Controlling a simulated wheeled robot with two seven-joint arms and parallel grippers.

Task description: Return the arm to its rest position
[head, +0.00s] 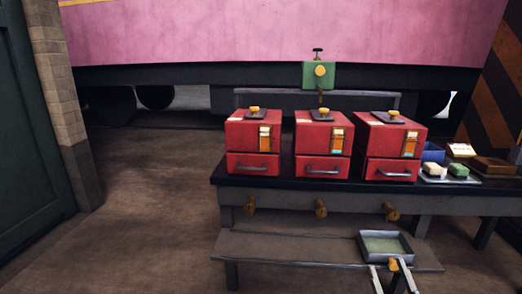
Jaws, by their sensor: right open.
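My right gripper (392,276) shows at the bottom edge, right of centre, with its two pale fingers apart. It is open, in front of a shallow grey tray (364,250) on the low bench. A small brass-coloured piece (394,264) shows between the fingertips at the tray's near edge; I cannot tell whether the fingers touch it. The rest of the right arm is out of the picture. My left gripper is not in view.
Three red boxes with drawers (254,144) stand on the dark workbench (270,185). Brass taps (320,208) stick out below its top. The low bench (290,250) stands in front. Soap-like blocks and a brown box (495,165) are at right. The floor at left is clear.

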